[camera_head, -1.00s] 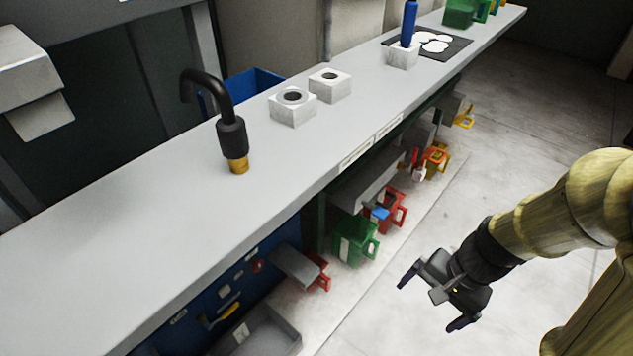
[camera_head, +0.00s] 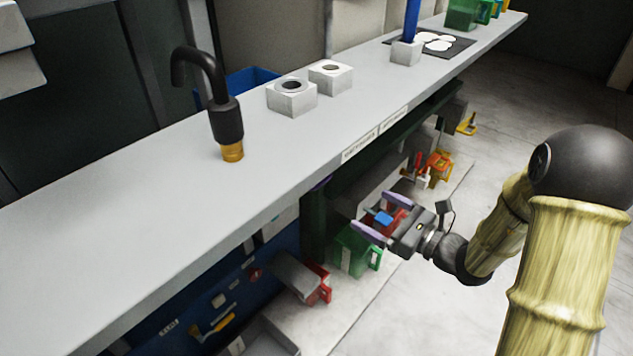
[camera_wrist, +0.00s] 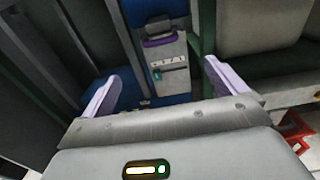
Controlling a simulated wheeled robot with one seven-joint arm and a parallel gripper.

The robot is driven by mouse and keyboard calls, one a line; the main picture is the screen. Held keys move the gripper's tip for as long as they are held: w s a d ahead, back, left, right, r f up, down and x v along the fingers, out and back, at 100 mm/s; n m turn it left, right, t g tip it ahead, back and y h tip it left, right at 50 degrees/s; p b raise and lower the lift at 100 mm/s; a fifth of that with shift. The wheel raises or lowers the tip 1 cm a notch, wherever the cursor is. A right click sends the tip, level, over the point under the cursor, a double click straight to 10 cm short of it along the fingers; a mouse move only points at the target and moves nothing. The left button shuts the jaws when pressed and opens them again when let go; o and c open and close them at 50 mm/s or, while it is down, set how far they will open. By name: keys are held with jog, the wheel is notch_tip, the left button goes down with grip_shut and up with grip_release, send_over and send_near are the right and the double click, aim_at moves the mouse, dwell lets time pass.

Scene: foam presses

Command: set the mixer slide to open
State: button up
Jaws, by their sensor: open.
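My gripper (camera_head: 369,210) is open and empty, its two purple-tipped fingers pointing left toward the space under the bench. In the wrist view, between and beyond the fingertips (camera_wrist: 162,70), a grey plate (camera_wrist: 170,62) with a purple bar (camera_wrist: 160,42) and a row of small marks stands on a blue panel. This may be the mixer slide, but I cannot be sure, nor read its setting. The gripper is apart from it. In the head view the blue panel (camera_head: 188,303) under the bench carries small fittings and a yellow handle (camera_head: 215,326).
The long grey bench (camera_head: 120,215) overhangs the panel, with a black spout (camera_head: 228,120) and white blocks (camera_head: 291,98) on top. Green (camera_head: 355,250) and red (camera_head: 318,284) containers stand below near my gripper.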

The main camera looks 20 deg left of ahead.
aim_at(324, 183)
dwell(0.3)
jog(key=b+x, duration=0.5)
jog(key=x, duration=1.2)
jog(key=shift+a, duration=0.2)
jog(key=shift+w, duration=0.1)
jog(key=shift+c, duration=0.4)
